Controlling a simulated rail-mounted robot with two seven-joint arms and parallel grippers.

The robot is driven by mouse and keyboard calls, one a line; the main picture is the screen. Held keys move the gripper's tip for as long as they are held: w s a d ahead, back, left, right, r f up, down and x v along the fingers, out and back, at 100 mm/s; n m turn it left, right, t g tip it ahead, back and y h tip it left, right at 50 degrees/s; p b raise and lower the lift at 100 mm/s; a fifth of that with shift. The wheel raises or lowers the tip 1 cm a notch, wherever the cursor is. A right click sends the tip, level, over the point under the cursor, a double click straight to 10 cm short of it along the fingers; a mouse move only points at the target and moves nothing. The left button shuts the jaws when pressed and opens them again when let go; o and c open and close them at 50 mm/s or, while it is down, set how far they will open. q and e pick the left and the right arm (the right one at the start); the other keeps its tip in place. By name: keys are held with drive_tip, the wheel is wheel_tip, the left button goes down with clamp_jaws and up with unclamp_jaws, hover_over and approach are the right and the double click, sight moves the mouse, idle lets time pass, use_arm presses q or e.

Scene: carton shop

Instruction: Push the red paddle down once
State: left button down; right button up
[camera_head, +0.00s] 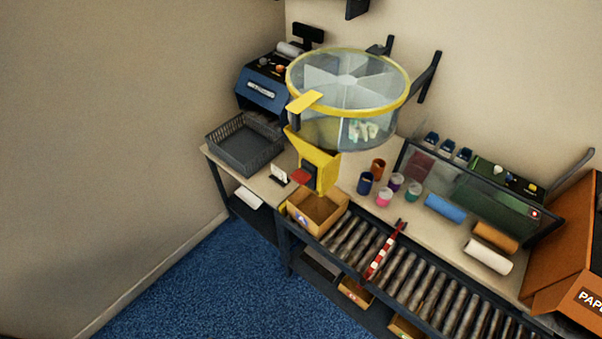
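The red paddle (301,176) sticks out to the left from the lower part of the yellow chute (318,162). The chute hangs under a clear round hopper (345,90) with a yellow rim and pale pieces inside. An open carton (317,210) stands below the chute at the left end of the roller conveyor. Neither of my grippers shows in this view, and nothing touches the paddle.
A grey basket (245,144) and a blue machine (263,86) stand left of the hopper. A red-and-white bar (384,250) lies across the rollers (429,291). Cups, rolls and a large orange box (571,248) are to the right. Blue floor (215,294) in front is clear.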

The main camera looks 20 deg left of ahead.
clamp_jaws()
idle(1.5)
